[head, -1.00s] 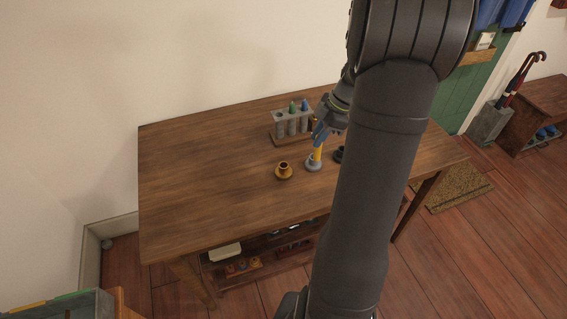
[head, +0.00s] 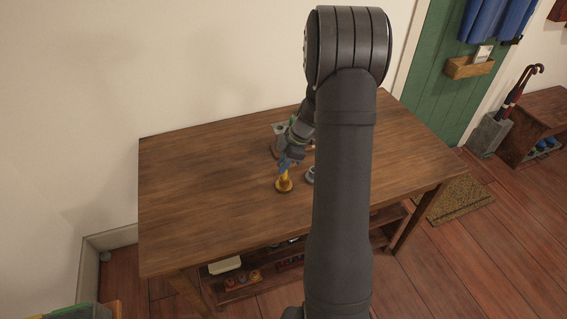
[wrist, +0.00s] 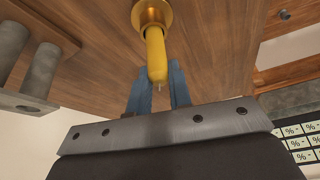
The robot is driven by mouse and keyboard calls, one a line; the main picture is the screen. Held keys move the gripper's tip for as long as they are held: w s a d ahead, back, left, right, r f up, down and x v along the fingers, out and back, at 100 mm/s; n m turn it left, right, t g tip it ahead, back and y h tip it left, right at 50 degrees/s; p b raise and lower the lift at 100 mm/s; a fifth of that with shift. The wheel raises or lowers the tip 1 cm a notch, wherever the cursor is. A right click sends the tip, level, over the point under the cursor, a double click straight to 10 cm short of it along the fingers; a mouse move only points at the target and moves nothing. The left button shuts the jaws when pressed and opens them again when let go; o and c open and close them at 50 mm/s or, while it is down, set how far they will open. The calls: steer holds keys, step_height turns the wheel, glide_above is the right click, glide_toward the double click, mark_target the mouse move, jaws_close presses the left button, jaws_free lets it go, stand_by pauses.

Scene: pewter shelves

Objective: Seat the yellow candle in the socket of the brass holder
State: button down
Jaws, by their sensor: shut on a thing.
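The yellow candle (wrist: 155,50) is upright between the blue fingers of my gripper (wrist: 158,82), which is shut on its upper part. Its wick end points toward the wrist camera. Its lower end meets the middle of the brass holder (wrist: 136,14); how deep it sits in the socket I cannot tell. In the head view my gripper (head: 290,163) is directly above the brass holder (head: 284,187), with a little of the candle (head: 284,176) showing between them.
A grey holder (head: 309,176) stands just right of the brass one, partly hidden by my arm. A rack (head: 279,128) behind my gripper is mostly covered; its grey tubes (wrist: 40,70) show at left in the wrist view. The table's left half (head: 200,190) is clear.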

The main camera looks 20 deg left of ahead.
steer(key=shift+f, duration=0.15)
steer(key=c, duration=1.3)
jaws_free()
steer(key=v, duration=1.2)
steer(key=shift+r, duration=0.25)
